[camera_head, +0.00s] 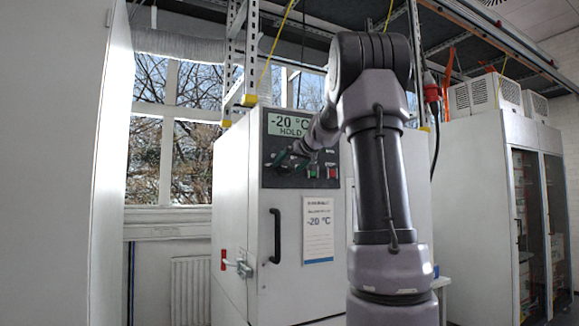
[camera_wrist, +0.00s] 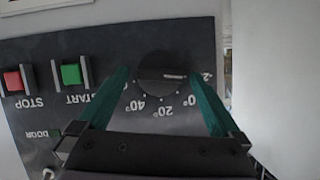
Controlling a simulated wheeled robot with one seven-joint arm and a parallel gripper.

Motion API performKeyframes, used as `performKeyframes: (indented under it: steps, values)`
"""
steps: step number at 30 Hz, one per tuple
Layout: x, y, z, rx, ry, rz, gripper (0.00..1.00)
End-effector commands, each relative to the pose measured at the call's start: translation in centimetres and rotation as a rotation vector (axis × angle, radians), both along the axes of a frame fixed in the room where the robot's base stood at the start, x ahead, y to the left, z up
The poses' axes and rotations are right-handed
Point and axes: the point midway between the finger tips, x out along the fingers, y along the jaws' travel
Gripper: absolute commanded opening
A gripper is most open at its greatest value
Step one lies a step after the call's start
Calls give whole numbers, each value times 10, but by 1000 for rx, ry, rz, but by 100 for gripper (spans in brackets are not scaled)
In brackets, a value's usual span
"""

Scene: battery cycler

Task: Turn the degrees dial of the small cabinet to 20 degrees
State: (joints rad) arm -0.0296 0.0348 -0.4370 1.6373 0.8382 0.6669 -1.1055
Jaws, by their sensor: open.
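The small cabinet (camera_head: 232,200) is white, with a dark control panel and a display (camera_head: 288,125) reading "-20 °C HOLD". In the wrist view, the panel appears upside down and the round black degrees dial (camera_wrist: 160,68) is near the middle. Its white mark (camera_wrist: 174,76) points right, toward a partly cut-off label starting "-2"; 0°, 20° and 40° run around the lower edge. My gripper (camera_wrist: 166,84) is open, its green fingers on either side of the dial, with gaps visible. In the head view my gripper (camera_head: 284,159) is at the panel and the dial cannot be made out.
A green START button (camera_wrist: 71,74) and a red STOP button (camera_wrist: 13,81) sit beside the dial, with raised guards. The cabinet door has a black handle (camera_head: 275,236) and a paper label (camera_head: 318,230). A tall white cabinet (camera_head: 480,200) stands at right.

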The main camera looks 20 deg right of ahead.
Motion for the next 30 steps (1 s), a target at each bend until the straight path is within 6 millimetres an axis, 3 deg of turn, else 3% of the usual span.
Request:
performKeyframes:
  steps: [3,4,10,20,30]
  values:
    - [0,0,0,0,0,0,100]
    - [0,0,0,0,0,0,92]
    - [0,0,0,0,0,0,16]
    - [0,-1,0,43,2,-1,14]
    - [0,-4,-2,273,10,-3,14]
